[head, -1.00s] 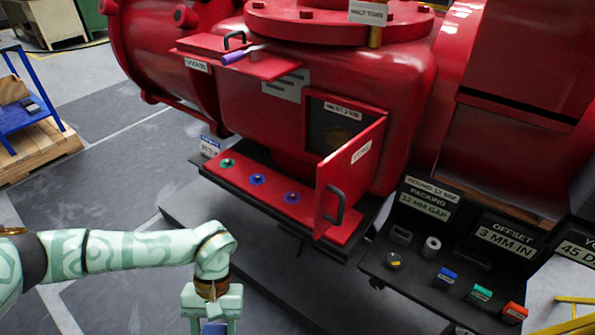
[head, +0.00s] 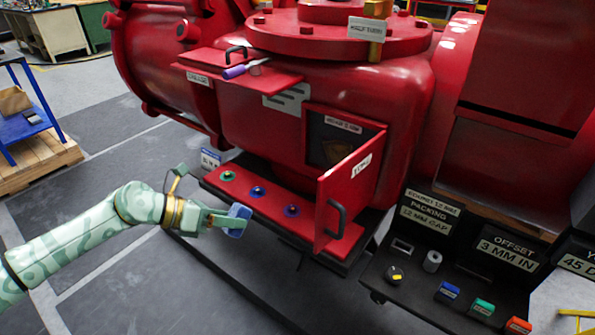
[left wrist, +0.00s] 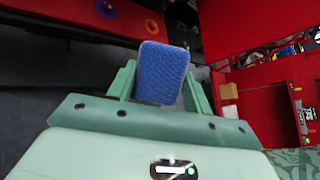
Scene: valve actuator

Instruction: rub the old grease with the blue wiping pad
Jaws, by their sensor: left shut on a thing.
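The blue wiping pad (head: 239,221) is held in my left gripper (head: 228,219), in front of the red shelf. In the left wrist view the pad (left wrist: 160,70) sits between the two green fingers of the left gripper (left wrist: 158,84), its textured face showing. A dull brown-yellow patch, perhaps the old grease (head: 334,152), shows inside the dark opening of the red valve body. The pad is apart from this patch, lower and to its left. My right gripper is not in view.
A red door (head: 347,192) with a black handle stands open at the right side of the opening. The red shelf (head: 272,222) carries green and blue knobs. A purple-handled tool (head: 236,72) lies above. A dark parts bench (head: 425,285) stands at right.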

